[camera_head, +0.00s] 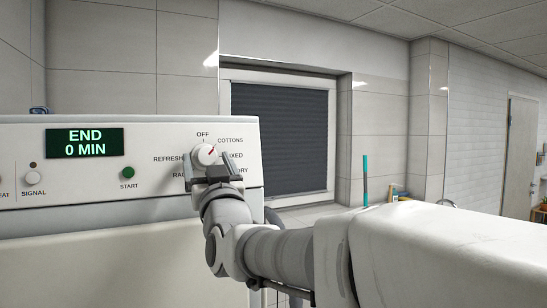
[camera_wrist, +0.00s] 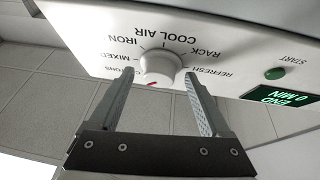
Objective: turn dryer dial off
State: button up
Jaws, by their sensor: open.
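The white round dial (camera_head: 205,155) is on the dryer's control panel, with OFF printed above it. Its red mark points up and right, towards COTTONS rather than straight at OFF. In the wrist view the dial (camera_wrist: 158,67) appears upside down, its red mark at the lower left. My gripper (camera_head: 208,163) is open at the dial. In the wrist view its two fingers (camera_wrist: 159,73) stand on either side of the dial, with gaps visible, not closed on it. The gripper hides some lower labels in the head view; OFF is not visible in the wrist view.
The dryer display (camera_head: 84,142) reads END 0 MIN. A green START button (camera_head: 128,173) and a white SIGNAL knob (camera_head: 32,178) are left of the dial. A dark-blinded window (camera_head: 280,140) is behind, to the right.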

grip_shut()
dwell(0.5)
jog(key=shift+d+f+n+y+b, duration=0.15)
jog(key=shift+n+y+b, duration=0.3)
jog(key=shift+b, duration=0.4)
jog(key=shift+w+f+n+g+y+b, duration=0.1)
jog(key=shift+n+g+y+b, duration=0.35)
jog(key=shift+n+b, duration=0.6)
jog(key=n+y+b, duration=0.1)
jog(key=n+g+b, duration=0.1)
jog(key=n, duration=0.1)
jog(key=shift+w+d+g+y, duration=0.15)
jog(key=shift+g+y, duration=0.1)
jog(key=shift+y, duration=0.15)
jog(key=n+g+y, duration=0.1)
jog(key=n, duration=0.1)
jog(key=r+n+g+p, duration=0.1)
jog(key=n, duration=0.1)
jog(key=shift+d+n+y, duration=0.1)
jog(key=shift+n+y, duration=0.3)
jog(key=shift+n+g+y+p, duration=0.4)
jog(key=shift+n+g+p, duration=0.6)
jog(key=shift+n, duration=0.6)
jog(key=shift+f+g, duration=0.1)
jog(key=shift+g, duration=0.2)
